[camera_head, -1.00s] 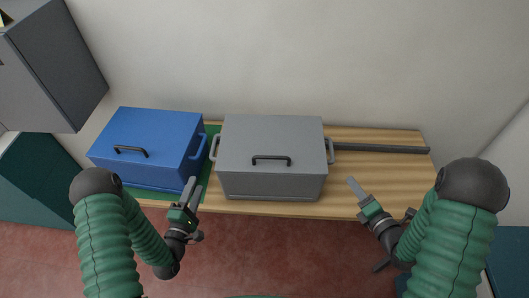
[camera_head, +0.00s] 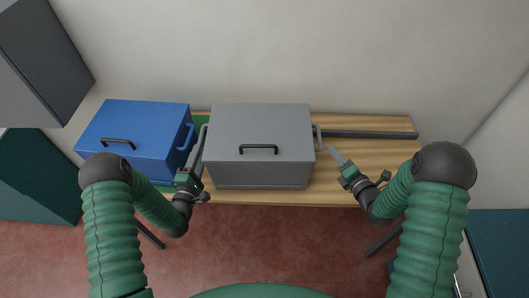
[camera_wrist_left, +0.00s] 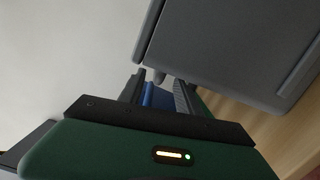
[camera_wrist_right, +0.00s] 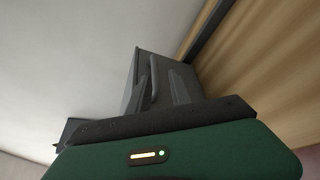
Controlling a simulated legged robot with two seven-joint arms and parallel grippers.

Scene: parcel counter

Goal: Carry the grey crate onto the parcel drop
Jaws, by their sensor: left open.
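The grey crate (camera_head: 260,130) stands upright on the wooden table, lid on, with a black lid handle and a grey handle at each side. My left gripper (camera_head: 197,160) is open beside its left side handle. In the left wrist view, the crate (camera_wrist_left: 220,45) is close to the open fingers (camera_wrist_left: 156,92); whether the handle lies between them is unclear. My right gripper (camera_head: 335,156) is open, just right of and in front of the right handle (camera_head: 319,138). In the right wrist view, the crate (camera_wrist_right: 165,65) is ahead of the fingers (camera_wrist_right: 162,92). A green mat (camera_head: 201,120) shows left of the crate.
A blue crate (camera_head: 140,125) stands at the left, near the grey crate; my left gripper is in the narrow gap. A dark bar (camera_head: 370,134) lies along the table's back right. A grey cabinet (camera_head: 45,60) hangs upper left.

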